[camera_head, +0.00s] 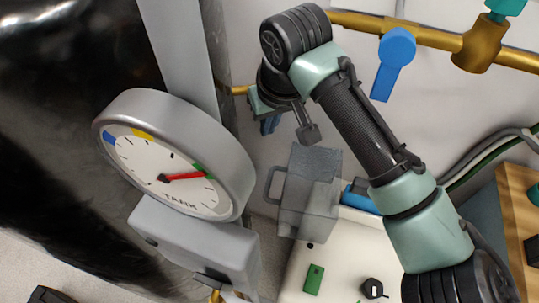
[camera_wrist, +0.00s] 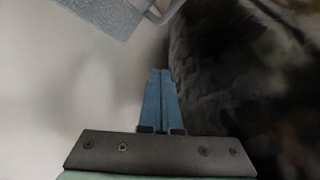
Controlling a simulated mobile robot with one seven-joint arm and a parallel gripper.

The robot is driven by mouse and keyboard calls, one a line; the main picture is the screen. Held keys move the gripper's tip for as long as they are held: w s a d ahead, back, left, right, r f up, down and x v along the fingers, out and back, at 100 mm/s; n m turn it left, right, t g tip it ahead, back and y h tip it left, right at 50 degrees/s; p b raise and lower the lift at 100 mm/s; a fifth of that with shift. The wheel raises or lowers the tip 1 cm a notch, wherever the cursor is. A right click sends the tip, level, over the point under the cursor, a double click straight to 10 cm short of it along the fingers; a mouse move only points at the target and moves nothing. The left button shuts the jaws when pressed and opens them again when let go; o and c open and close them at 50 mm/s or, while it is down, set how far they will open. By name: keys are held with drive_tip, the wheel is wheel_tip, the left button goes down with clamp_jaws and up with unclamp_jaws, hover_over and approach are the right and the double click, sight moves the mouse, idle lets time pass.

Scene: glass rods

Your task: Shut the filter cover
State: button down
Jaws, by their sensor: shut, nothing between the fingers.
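The filter appears to be the grey box (camera_head: 306,210) in the middle of the head view. Its lower part looks see-through, and a loop handle (camera_head: 270,187) is on its left side. A flat grey panel (camera_head: 316,163) at its top looks like the cover; how far it stands open I cannot tell. In the wrist view a speckled grey surface (camera_wrist: 105,14) with part of a loop handle (camera_wrist: 163,12) shows at the top edge. My gripper (camera_head: 268,127) is above and left of the box, apart from it. Its blue fingers (camera_wrist: 162,72) are shut and empty.
A round gauge (camera_head: 175,172) marked TANK stands at left, near the box. A large dark glossy body (camera_head: 60,110) is behind it. A brass pipe (camera_head: 430,36) with a blue lever (camera_head: 393,62) runs along the top. A green block (camera_head: 314,279) and a black knob (camera_head: 373,288) are below.

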wheel_tip(320, 180, down, 10)
drive_tip(key=b, duration=0.3)
drive_tip(key=shift+s+r, duration=0.25)
drive_tip(key=shift+s, duration=0.1)
drive_tip(key=shift+d, duration=0.1)
